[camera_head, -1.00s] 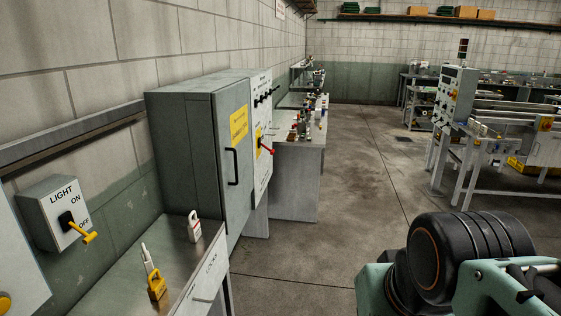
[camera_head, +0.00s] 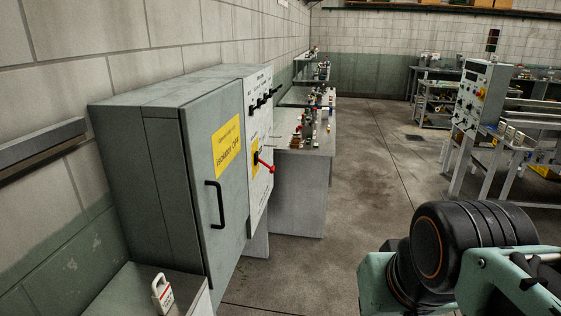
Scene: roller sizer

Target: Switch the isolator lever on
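A red lever (camera_head: 265,164) sticks out from a yellow plate on the white front panel (camera_head: 258,128) at the right side of the grey cabinet (camera_head: 150,170). It looks like the isolator lever; its on and off marks are too small to read. A row of black knobs sits above it. The cabinet door has a yellow label (camera_head: 227,146) and a black handle (camera_head: 214,203) and is closed. Parts of my arm show at the lower right, well apart from the cabinet. My gripper's fingers are not visible.
A bench with a padlock-like tag (camera_head: 162,295) stands at the lower left. A workbench (camera_head: 302,180) with small parts lies beyond the cabinet. A grey control box (camera_head: 480,95) and frames stand at the right. The floor (camera_head: 350,200) between is clear.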

